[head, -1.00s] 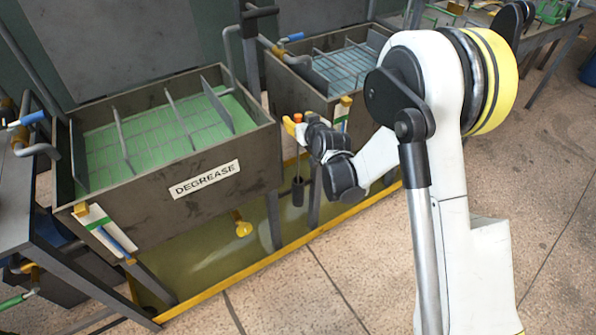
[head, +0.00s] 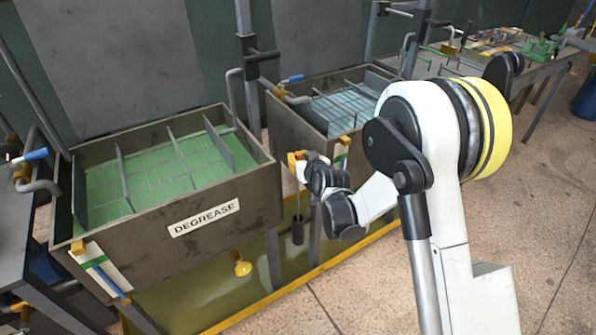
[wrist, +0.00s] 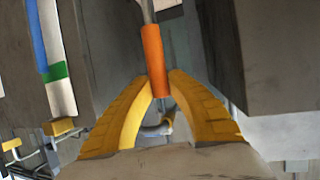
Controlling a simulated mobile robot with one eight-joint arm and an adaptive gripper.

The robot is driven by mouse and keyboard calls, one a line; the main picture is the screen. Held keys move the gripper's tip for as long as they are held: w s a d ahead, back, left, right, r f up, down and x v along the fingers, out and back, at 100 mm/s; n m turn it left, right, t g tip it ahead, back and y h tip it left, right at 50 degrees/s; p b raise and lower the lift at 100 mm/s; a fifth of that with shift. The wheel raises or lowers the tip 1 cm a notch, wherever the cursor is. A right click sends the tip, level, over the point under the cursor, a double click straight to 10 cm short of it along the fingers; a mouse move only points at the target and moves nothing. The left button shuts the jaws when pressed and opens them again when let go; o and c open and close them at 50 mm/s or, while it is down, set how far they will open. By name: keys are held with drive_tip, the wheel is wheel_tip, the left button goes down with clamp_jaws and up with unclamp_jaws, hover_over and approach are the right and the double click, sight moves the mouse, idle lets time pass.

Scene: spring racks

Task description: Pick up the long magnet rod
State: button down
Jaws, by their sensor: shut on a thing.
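The long magnet rod shows an orange handle (wrist: 153,55) in the wrist view. In the head view a thin shaft hangs down from my gripper to a dark cylinder (head: 297,231) at its lower end. My gripper (head: 296,160) is in front of the gap between the two tanks. Its yellow fingers (wrist: 160,88) are shut on the rod at the orange handle. The rod hangs about upright in the head view, and its lower end is clear of the floor there. Part of the handle is hidden by the fingers in the head view.
The DEGREASE tank (head: 175,205) stands left of my gripper, and a second tank (head: 290,117) stands behind it. White plates with green and blue marks hang on the tanks' corners (head: 105,268). A yellow-edged tray (head: 285,284) lies below. Open floor (head: 505,205) lies to the right.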

wheel_tip(320, 180, up, 18)
drive_tip(key=p, duration=0.7)
drive_tip(key=shift+f, duration=0.15)
